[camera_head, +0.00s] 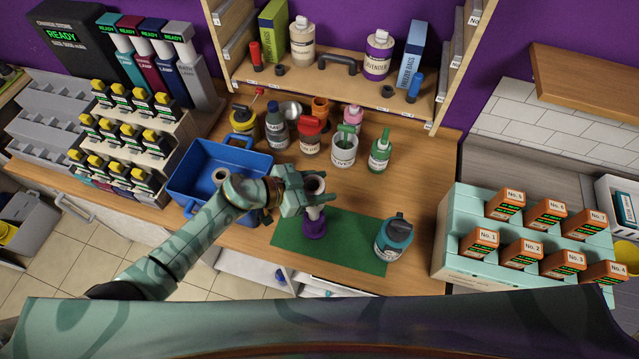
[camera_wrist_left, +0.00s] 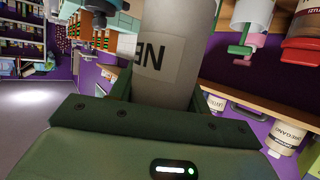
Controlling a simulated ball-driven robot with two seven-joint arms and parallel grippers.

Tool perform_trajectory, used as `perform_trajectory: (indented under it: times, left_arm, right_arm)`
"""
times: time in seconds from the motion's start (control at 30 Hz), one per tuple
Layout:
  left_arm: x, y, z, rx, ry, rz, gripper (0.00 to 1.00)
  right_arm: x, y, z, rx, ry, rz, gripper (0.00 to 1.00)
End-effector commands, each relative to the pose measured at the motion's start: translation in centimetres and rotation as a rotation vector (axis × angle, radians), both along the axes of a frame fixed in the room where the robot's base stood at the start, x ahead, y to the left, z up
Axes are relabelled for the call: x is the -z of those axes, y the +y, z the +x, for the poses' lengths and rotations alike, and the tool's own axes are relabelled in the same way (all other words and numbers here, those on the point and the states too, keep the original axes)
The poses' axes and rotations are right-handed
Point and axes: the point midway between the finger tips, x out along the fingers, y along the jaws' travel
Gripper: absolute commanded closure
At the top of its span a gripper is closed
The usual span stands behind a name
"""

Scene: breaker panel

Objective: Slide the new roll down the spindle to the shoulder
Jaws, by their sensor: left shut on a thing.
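The new roll (camera_head: 314,186) is a pale grey-brown cylinder with an open top end. My left gripper (camera_head: 301,196) is shut on it above the green mat (camera_head: 345,247). In the left wrist view the roll (camera_wrist_left: 172,50) stands between the fingers, with a label partly reading "NE". The purple spindle base (camera_head: 314,229) stands on the mat directly below the roll. A short pale section shows between the gripper and the purple base. The shoulder and how far the roll sits around the spindle are hidden. My right gripper is not in view.
A blue bin (camera_head: 262,162) with a roll inside stands left of the mat. A teal bottle (camera_head: 394,238) stands at the mat's right end. The mat's middle right is clear.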

Motion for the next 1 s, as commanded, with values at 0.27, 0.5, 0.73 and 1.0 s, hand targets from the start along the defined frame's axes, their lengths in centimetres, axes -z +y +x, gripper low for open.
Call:
perform_trajectory:
  times: [0.27,0.5,0.73,1.0]
  left_arm:
    - [0.8,0.0,0.0,0.0,-0.001,-0.001,0.76]
    - [1.3,0.0,0.0,0.0,0.0,-0.001,0.76]
    - [1.9,0.0,0.0,0.0,0.0,-0.001,0.76]
    - [2.6,0.0,0.0,0.0,-0.001,0.0,0.76]
  right_arm:
    - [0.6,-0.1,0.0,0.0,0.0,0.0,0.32]
    - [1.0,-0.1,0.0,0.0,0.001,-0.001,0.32]
    - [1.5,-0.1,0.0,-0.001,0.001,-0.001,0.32]
    - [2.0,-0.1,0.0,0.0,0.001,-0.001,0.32]
